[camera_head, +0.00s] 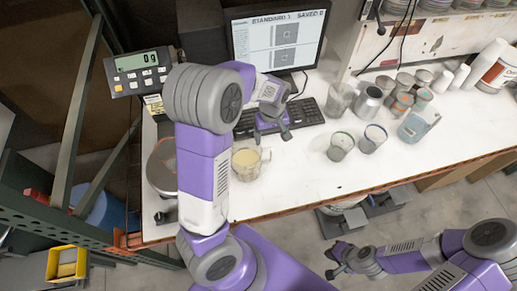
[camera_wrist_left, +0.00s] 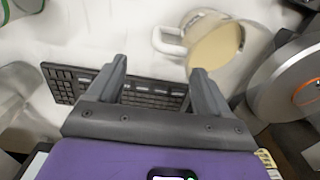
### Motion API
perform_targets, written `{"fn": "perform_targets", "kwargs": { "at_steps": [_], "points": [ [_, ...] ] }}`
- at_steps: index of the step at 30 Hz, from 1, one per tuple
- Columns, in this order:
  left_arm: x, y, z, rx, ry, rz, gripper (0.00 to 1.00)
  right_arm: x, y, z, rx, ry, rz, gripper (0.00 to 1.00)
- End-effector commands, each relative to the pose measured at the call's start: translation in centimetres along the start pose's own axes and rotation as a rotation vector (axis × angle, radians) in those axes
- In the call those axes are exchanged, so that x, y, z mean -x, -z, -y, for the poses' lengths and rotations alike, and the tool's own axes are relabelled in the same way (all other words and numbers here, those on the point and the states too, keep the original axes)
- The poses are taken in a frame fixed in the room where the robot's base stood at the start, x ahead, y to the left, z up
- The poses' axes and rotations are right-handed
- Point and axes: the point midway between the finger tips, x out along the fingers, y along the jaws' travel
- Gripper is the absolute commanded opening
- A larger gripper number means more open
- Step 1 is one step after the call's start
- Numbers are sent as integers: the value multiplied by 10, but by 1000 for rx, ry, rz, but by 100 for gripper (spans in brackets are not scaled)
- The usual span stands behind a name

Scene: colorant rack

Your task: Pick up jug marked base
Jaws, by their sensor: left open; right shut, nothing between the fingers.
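A clear jug with cream-coloured contents (camera_head: 247,163) stands on the white table; I cannot read any marking on it. In the left wrist view the jug (camera_wrist_left: 222,45) is at the upper right, its pale handle pointing left. My left gripper (camera_head: 272,136) is open and empty, above the table between the jug and the keyboard. In the left wrist view its fingers (camera_wrist_left: 158,72) are spread, with the jug beyond the right fingertip and not between them. My right gripper (camera_head: 337,262) is shut and empty, low in front of the table edge.
A keyboard (camera_head: 277,118) and monitor (camera_head: 277,38) are behind the left gripper. A scale display (camera_head: 138,73) and round scale (camera_head: 162,165) are left of the jug, partly behind my left arm. Several cups (camera_head: 341,146) and cans stand right. The front middle table is clear.

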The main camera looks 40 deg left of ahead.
Motion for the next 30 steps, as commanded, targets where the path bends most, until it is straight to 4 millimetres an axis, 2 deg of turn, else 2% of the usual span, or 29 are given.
{"fn": "perform_targets", "kwargs": {
  "at_steps": [12,16,22,23,30],
  "points": [
    [-57,-4,0,1,4,3,79,3,-1,1,-1,0,1,0],
    [-66,-4,0,0,2,1,79,2,-1,1,-1,0,1,0],
    [-66,-4,-1,0,0,0,79,2,-1,1,-1,0,2,0],
    [-66,-4,-1,0,0,0,78,2,-1,1,0,0,2,0],
    [-66,-3,-1,0,0,-1,41,2,-1,1,-1,0,2,0]
  ]
}}
